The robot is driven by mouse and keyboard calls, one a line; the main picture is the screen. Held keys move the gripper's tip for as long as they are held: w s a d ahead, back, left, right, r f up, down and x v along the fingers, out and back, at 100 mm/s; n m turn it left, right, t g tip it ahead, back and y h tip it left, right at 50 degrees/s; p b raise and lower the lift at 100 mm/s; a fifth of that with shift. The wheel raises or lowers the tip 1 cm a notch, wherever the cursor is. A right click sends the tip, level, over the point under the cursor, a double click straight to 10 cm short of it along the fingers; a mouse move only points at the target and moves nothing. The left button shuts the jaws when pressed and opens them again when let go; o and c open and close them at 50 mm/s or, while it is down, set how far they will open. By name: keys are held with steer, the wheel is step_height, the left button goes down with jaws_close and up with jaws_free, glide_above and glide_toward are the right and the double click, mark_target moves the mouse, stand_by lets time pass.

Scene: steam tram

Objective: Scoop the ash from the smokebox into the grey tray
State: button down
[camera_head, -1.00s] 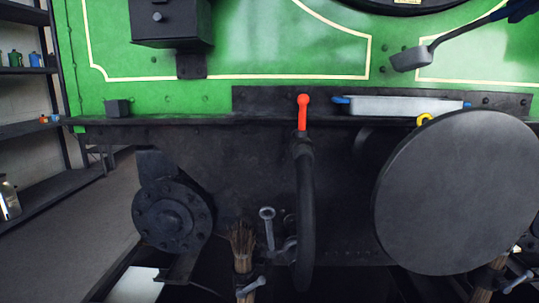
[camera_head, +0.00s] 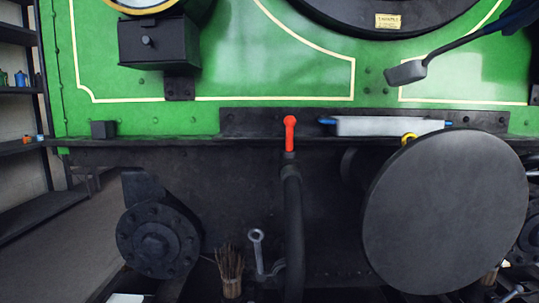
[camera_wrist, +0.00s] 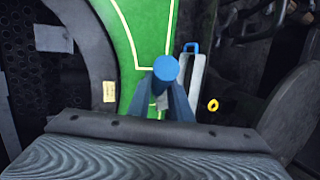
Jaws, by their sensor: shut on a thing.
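A long-handled grey scoop (camera_head: 405,72) is held in the air in front of the green front at upper right in the head view. My gripper (camera_wrist: 165,95) is shut on its handle, whose round blue end (camera_wrist: 166,68) shows between the fingers in the wrist view. The scoop's pan looks empty from outside, but its inside is hard to see. The grey tray (camera_head: 385,127) with blue end handles sits on the ledge below the scoop; it also shows in the wrist view (camera_wrist: 189,80). The smokebox's dark round rim (camera_head: 340,17) is at the top. I cannot make out ash.
A large round buffer (camera_head: 445,212) stands out in front, right of and below the tray. A red-handled cock (camera_head: 290,122) with a hose is left of the tray. A black lamp box (camera_head: 157,43) is at upper left. Shelves (camera_head: 18,110) stand at far left.

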mark_target(470, 40)
steer(key=w+a+f, duration=0.1)
steer(key=w, duration=0.1)
steer(key=w+a+f+p, duration=0.1)
steer(key=w, duration=0.2)
steer(key=w+a+f, duration=0.1)
steer(key=w+f, duration=0.1)
steer(key=shift+w+a, duration=0.2)
steer(key=shift+w+f+p, duration=0.1)
steer(key=shift+p, duration=0.35)
step_height(470, 40, down, 2)
steer(key=m+p, duration=0.1)
steer(key=p, duration=0.3)
steer(key=shift+d+g, duration=0.1)
steer(key=shift+g, duration=0.3)
steer(key=m+g+y+p, duration=0.1)
steer(key=p, duration=1)
steer(key=w+d+r+m+g+p, duration=0.1)
steer(key=m+p, duration=0.1)
steer(key=p, duration=0.9)
steer(key=shift+r+g+y+p, duration=0.1)
steer(key=shift+g+y+p, duration=0.2)
steer(key=shift+y, duration=0.1)
